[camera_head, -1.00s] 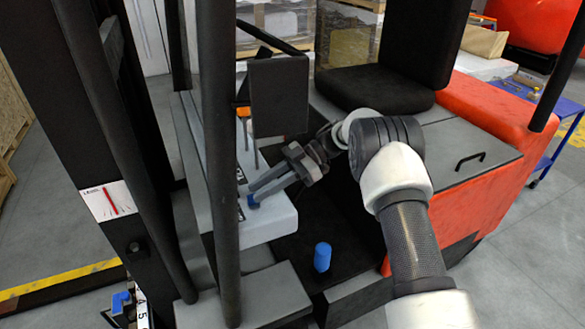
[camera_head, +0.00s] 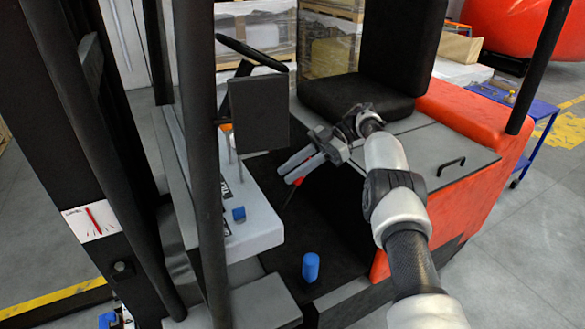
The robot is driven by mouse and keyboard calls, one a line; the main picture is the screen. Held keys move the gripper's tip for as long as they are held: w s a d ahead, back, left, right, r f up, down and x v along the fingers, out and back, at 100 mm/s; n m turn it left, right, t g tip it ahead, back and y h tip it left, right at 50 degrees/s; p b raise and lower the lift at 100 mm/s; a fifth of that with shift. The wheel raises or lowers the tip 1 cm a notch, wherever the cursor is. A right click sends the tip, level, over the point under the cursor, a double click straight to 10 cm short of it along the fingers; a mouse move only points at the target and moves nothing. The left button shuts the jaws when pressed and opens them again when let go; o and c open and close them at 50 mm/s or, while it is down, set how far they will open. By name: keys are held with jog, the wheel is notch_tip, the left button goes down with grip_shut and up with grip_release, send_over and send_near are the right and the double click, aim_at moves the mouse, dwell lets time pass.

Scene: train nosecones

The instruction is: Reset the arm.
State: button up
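My gripper (camera_head: 283,174) is in the upper middle of the head view, over the dark footwell of a red and black forklift. Its two light grey fingers point left and down and look parted, with nothing clearly held. A bit of red shows by the fingers and a thin dark rod below them; I cannot tell if they touch the gripper. My arm comes in from the lower right.
A small blue block (camera_head: 239,214) sits on the white console (camera_head: 262,225), left of and below my gripper. A blue cylinder (camera_head: 311,267) stands on the dark floor. A black panel (camera_head: 259,112), a steering wheel (camera_head: 253,54), the seat (camera_head: 355,97) and a dark post (camera_head: 208,190) are close.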

jog(key=w+a+r+m+t+y, duration=0.15)
jog(key=w+r+t, duration=0.25)
jog(key=r, duration=0.6)
jog(key=w+a+r+m+t+y, duration=0.15)
jog(key=w+r+t, duration=0.3)
jog(key=r, duration=0.45)
jog(key=w+a+r+m+t+y, duration=0.15)
jog(key=w+r+t, duration=0.3)
jog(key=r, duration=0.55)
jog(key=d+r+m+t+h, duration=0.8)
jog(key=d+r+m+t, duration=0.3)
jog(key=r, duration=0.4)
jog(key=s+d+f+m+g+h, duration=0.1)
jog(key=s+d+f+m+h, duration=0.3)
jog(key=s+d, duration=0.4)
jog(key=s+d+f+m+g+h, duration=0.25)
jog(key=s+d+f+h, duration=0.3)
jog(key=s, duration=0.55)
jog(key=s+f+m+g, duration=0.1)
jog(key=s+f+g, duration=0.3)
jog(key=s+f, duration=0.6)
jog(key=s+a+f+m+g+y, duration=0.1)
jog(key=s+f+g, duration=0.2)
jog(key=s+f, duration=0.7)
jog(key=s, duration=0.7)
jog(key=shift+s+g, duration=0.35)
